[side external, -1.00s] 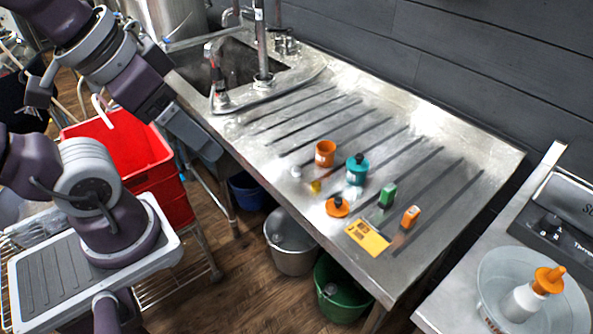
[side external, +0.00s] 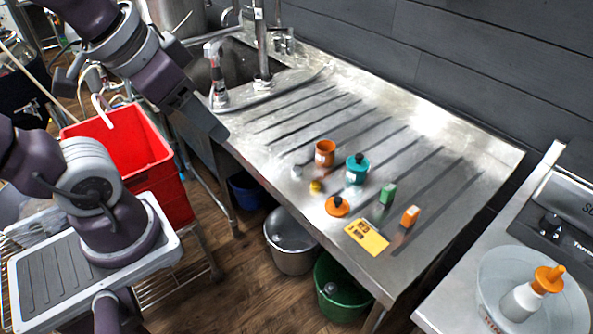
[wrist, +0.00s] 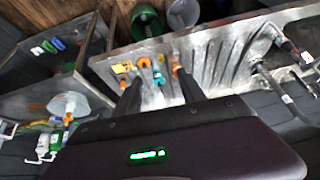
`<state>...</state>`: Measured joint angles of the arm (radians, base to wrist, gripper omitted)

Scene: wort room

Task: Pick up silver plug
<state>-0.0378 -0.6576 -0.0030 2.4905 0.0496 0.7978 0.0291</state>
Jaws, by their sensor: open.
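A small silver piece (side external: 296,171), which looks like the silver plug, sits on the ribbed steel drainboard (side external: 290,112) in the side view. It is left of the orange cup (side external: 325,153) and close to a small yellow-gold piece (side external: 316,187). In the wrist view I cannot pick the plug out clearly. My gripper (wrist: 158,90) is open and empty, with its two fingers spread. In the side view it hangs near the drainboard's left edge, up and left of the plug and apart from it.
A teal jar (side external: 357,170), an orange disc with a dark knob (side external: 337,207), a green block (side external: 388,194), an orange block (side external: 410,216) and a yellow card (side external: 366,237) stand or lie nearby. The sink tap (side external: 262,45) rises behind. The upper right drainboard is clear.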

